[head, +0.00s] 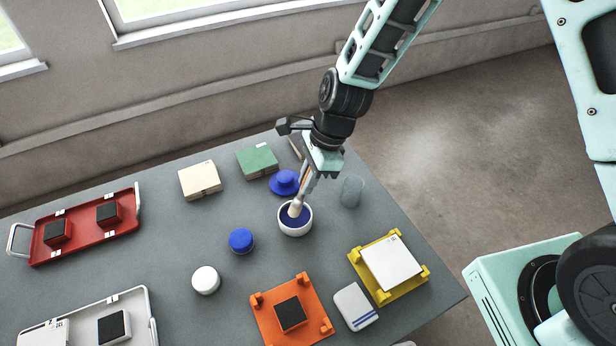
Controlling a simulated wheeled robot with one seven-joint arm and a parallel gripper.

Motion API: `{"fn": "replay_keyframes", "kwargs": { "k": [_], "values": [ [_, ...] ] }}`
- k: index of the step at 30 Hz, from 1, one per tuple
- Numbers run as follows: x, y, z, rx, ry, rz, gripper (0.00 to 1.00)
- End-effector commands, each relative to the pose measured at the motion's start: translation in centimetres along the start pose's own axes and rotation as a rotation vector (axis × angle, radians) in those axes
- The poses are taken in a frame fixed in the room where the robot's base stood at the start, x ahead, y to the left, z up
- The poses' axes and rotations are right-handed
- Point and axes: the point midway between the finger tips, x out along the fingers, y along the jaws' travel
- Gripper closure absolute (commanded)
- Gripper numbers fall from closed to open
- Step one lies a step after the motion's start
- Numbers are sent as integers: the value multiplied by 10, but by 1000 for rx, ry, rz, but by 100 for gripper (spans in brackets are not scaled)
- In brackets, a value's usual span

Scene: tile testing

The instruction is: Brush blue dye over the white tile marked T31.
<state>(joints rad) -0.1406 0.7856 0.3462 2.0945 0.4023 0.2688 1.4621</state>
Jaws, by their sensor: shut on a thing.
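My gripper (309,180) is shut on a brush (296,207) and holds it tilted, head down. The brush tip is at a white bowl (283,228) of dark blue dye (301,221); whether it dips into the dye is hard to tell. A white tile (391,263) lies on a yellow holder (421,284) with raised corners at the table's right. It looks clean, and the small mark near its top edge is too small to read. A blue knobbed lid (285,184) lies behind the bowl.
A grey-green cup (352,191) stands right of the bowl. An orange holder (266,318) with a dark block and a white pad (356,307) lie in front. Blue (241,240) and white (206,280) round containers, boxes, a red tray (87,240) and a white tray (148,312) stand left.

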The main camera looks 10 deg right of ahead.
Motion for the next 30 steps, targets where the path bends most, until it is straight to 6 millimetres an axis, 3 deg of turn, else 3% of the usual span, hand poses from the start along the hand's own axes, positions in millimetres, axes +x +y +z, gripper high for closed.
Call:
{"fn": "replay_keyframes", "kwargs": {
  "k": [30],
  "values": [
    [8, 0, -3, 0, 0, 0, 100]
  ]
}}
